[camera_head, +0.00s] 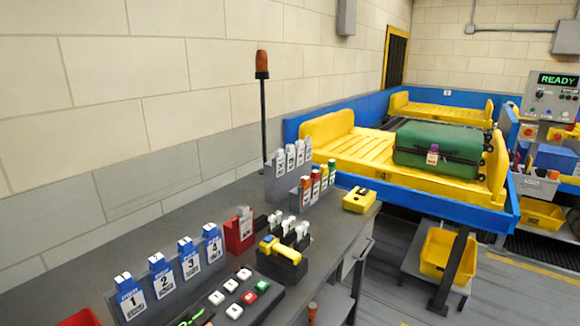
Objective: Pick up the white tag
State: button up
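Several small white tags (291,157) with dark print stand in a row in a grey rack (279,189) at the back of the grey desk. A single whitish tag (244,214) stands in a red holder (238,238) nearer the front. I cannot tell which of these is the task's white tag. My gripper does not show in this view, so its opening and any hold are hidden.
Blue numbered tags (161,274) stand in a grey rack at the front left. Red, orange, yellow and green tags (315,183) stand near the white ones. A button panel (244,297), a yellow-handled device (284,251) and a yellow box (359,200) occupy the desk. A green suitcase (420,142) lies on a yellow conveyor tray.

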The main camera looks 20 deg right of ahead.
aim_at(308, 140)
jog(key=i+l, duration=0.2)
jog(key=l, duration=0.2)
jog(key=i+l, duration=0.15)
jog(key=l, duration=0.25)
jog(key=i+l, duration=0.2)
jog(key=l, duration=0.2)
jog(key=i+l, duration=0.2)
jog(key=l, duration=0.2)
